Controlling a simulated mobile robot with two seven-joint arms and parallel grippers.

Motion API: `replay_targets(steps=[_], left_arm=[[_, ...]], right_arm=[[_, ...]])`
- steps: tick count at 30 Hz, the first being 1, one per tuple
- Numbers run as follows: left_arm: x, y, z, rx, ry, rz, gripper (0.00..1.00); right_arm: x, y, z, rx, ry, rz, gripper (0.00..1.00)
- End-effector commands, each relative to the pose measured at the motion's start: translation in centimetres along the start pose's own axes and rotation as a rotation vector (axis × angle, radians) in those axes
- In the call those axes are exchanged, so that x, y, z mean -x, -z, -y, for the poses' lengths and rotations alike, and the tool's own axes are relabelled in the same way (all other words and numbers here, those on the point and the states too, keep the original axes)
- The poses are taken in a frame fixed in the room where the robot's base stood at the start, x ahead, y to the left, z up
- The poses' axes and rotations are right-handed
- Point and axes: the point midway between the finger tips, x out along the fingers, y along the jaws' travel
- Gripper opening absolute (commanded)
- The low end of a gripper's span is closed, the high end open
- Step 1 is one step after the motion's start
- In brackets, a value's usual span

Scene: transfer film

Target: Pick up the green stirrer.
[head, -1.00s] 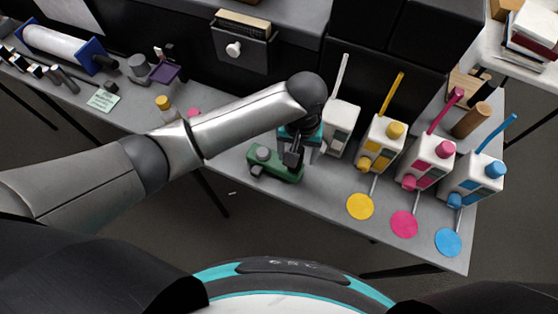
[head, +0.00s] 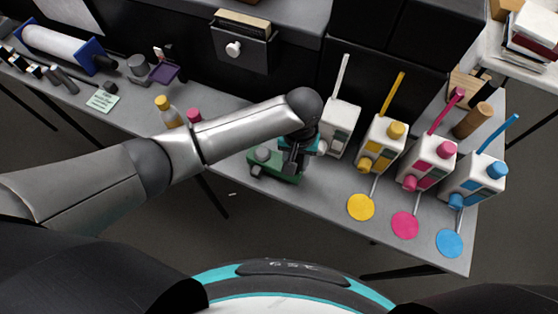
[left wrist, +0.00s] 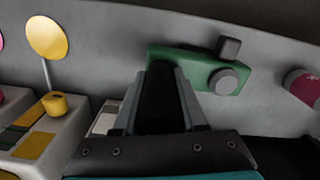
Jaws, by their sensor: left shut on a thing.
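The green stirrer (head: 270,165), a low green block with a round grey knob and a dark knob, stands on the grey bench left of the cartons. It also shows in the left wrist view (left wrist: 228,83), ahead of the fingers. My left gripper (head: 292,162) is over its right end, shut on it. In the left wrist view the gripper's fingertips (left wrist: 165,68) reach the end of the green body. A dark part lies between the fingers; the exact contact is partly hidden. The stirrer appears to rest on the bench. My right gripper is not in view.
White cartons, grey-marked (head: 341,125), yellow (head: 381,143), magenta (head: 427,162) and blue (head: 475,178), stand to the right with upright coloured sticks. Coloured discs, such as the yellow one (head: 360,207), lie before them. A yellow-capped bottle (head: 168,112) stands left, behind my arm.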

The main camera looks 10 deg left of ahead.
Motion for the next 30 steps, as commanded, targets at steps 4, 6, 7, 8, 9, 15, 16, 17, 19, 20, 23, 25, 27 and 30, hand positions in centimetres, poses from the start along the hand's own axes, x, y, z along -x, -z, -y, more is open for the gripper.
replay_targets(steps=[4, 6, 7, 8, 9, 15, 16, 17, 19, 20, 23, 25, 27, 30], left_arm=[[0.0, 0.0, 0.0, 0.0, 0.001, 0.0, 0.07], [0.0, 0.0, 0.0, 0.0, 0.001, 0.0, 0.0], [0.0, 0.0, 0.0, 0.001, 0.001, 0.0, 0.0], [0.0, 0.0, 0.0, 0.001, 0.001, 0.0, 0.0], [0.0, 0.0, 0.0, 0.001, 0.001, 0.0, 0.0], [0.1, 0.1, 0.0, 0.001, 0.001, -0.001, 0.0], [0.1, 0.1, 0.0, 0.001, 0.001, -0.001, 0.0], [0.1, 0.1, 0.0, 0.001, 0.001, -0.001, 0.0], [0.1, 0.1, 0.0, 0.001, 0.001, -0.001, 0.0], [0.1, 0.1, 0.0, 0.001, 0.001, -0.001, 0.0], [0.3, 0.1, 0.0, 0.0, 0.0, -0.002, 0.0], [0.6, 0.1, 0.0, 0.001, -0.001, -0.002, 0.0], [1.2, 0.1, 0.0, 0.0, -0.001, -0.002, 0.0], [2.8, 0.1, 0.0, 0.0, -0.001, -0.003, 0.0]], right_arm=[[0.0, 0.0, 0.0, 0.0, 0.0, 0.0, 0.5], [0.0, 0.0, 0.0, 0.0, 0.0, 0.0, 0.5], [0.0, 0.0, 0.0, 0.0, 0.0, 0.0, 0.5], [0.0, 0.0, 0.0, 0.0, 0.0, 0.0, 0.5], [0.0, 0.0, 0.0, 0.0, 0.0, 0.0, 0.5], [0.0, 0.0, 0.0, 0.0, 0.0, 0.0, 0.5], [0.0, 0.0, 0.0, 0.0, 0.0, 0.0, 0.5], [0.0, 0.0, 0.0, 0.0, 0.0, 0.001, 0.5], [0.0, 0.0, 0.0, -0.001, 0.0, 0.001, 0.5], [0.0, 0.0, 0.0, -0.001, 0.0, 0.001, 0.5], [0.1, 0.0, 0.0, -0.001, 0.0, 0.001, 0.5], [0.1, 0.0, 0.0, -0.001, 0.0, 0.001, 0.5], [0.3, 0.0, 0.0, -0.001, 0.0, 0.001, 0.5], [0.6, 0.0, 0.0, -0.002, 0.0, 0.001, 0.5]])
